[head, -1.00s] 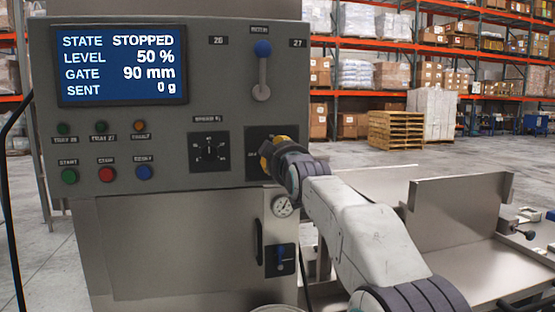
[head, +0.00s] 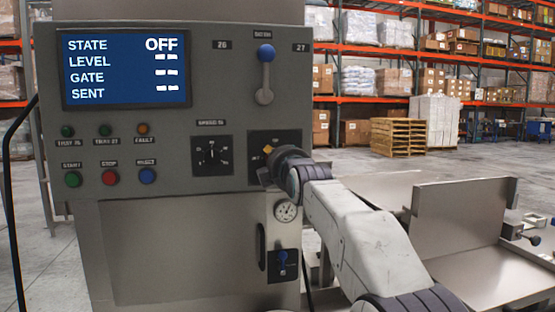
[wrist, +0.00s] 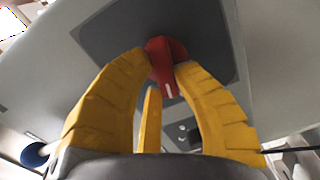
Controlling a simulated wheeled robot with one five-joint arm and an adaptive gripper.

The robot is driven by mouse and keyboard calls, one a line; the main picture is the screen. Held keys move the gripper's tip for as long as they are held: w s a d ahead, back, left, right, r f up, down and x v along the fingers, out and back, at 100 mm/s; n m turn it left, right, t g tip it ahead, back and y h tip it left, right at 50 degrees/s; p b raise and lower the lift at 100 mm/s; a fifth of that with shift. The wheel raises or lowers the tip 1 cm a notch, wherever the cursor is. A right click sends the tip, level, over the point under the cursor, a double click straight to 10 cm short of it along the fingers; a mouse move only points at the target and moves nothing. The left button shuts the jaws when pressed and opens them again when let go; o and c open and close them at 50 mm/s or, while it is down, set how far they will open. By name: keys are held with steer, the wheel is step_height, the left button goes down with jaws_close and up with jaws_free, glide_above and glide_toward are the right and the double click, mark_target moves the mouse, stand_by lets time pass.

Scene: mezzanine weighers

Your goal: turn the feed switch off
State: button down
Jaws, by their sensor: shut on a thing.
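The feed switch is a red rotary knob (wrist: 168,62) on a dark square plate, seen in the wrist view. My gripper (wrist: 162,66) has its yellow fingers closed on the knob, one on each side. A white mark shows on the knob's lower end. In the head view my gripper (head: 268,165) is at the switch plate (head: 287,140) on the grey panel, and my wrist hides the knob there. The display (head: 124,68) reads STATE OFF, with dashes for LEVEL, GATE and SENT.
Left of the switch plate is a black dial (head: 211,155). A blue-knobbed lever (head: 265,54) stands above. Green, red and blue buttons (head: 109,177) are at lower left. A gauge (head: 286,210) sits below my wrist, and metal trays (head: 458,225) are at right.

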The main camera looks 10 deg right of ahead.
steer(key=shift+n, duration=1.2)
steer(key=c, duration=0.9)
jaws_free()
steer(key=shift+f, duration=0.1)
steer(key=shift+c, duration=0.2)
steer(key=s, duration=1.2)
